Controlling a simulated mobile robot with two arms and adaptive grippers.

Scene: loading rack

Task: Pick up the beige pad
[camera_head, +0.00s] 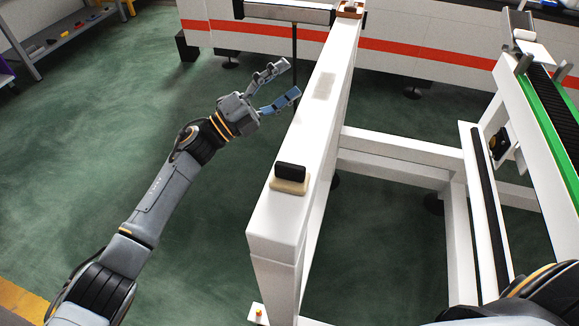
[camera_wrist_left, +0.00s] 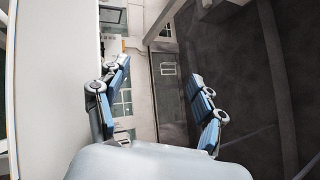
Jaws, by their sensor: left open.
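The beige pad (camera_head: 291,186) lies on top of the white beam near its front end in the head view, with a black block (camera_head: 290,171) on it. The pad does not show in the left wrist view. My left gripper (camera_head: 288,80) is open and empty, beside the beam on its left, farther back than the pad and apart from it. Its two blue-grey fingers (camera_wrist_left: 160,72) are spread in the left wrist view with nothing between them. My right gripper is out of view.
A rack with a green rail (camera_head: 545,115) stands at right. A grey shelf (camera_head: 60,38) stands at far left. Green floor left of the beam is clear.

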